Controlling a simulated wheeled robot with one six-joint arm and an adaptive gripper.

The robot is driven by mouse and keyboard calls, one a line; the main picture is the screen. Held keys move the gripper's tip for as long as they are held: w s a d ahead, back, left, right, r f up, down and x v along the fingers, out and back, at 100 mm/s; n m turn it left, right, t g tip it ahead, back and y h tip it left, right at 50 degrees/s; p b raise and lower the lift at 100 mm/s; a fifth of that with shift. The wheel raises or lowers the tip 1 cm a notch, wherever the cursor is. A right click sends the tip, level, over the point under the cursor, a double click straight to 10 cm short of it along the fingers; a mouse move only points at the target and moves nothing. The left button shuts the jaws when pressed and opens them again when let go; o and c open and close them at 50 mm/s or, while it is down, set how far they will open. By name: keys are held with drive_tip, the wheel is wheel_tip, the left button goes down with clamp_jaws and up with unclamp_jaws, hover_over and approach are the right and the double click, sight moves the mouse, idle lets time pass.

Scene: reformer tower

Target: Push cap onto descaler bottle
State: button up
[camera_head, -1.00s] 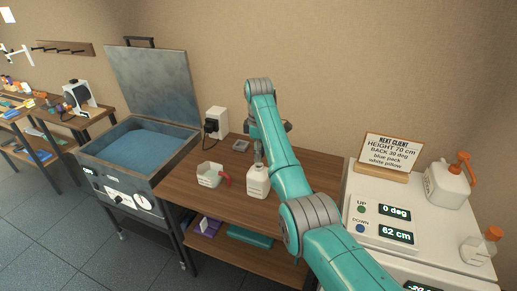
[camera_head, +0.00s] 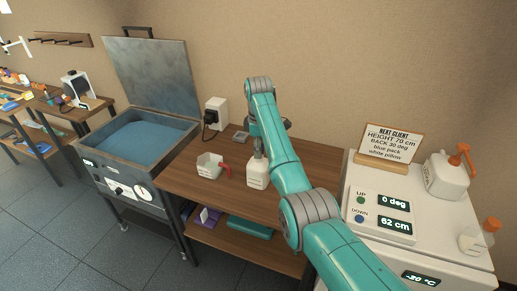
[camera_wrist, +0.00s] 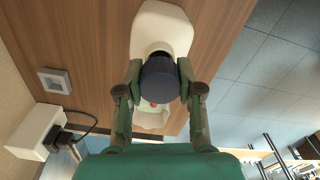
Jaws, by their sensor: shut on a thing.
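The white descaler bottle (camera_head: 257,175) stands upright on the wooden tabletop, directly below my gripper (camera_head: 258,151). In the wrist view the bottle (camera_wrist: 163,27) lies beyond a dark round cap (camera_wrist: 160,80). My gripper (camera_wrist: 160,72) is shut on this cap, one finger on each side. The cap lines up with the bottle's top and covers the neck, so I cannot tell whether it is seated or just above.
A white container with a red handle (camera_head: 210,165) stands left of the bottle. A grey square item (camera_head: 240,136) and a wall box (camera_head: 216,111) are behind. The heater tank (camera_head: 140,142) is left; a white cabinet with a control panel (camera_head: 382,214) is right.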

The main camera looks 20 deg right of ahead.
drive_tip(key=shift+f, duration=0.4)
drive_tip(key=o, duration=0.8)
drive_tip(key=shift+o, duration=0.2)
drive_tip(key=shift+r, duration=2.95)
drive_tip(key=shift+s, duration=0.1)
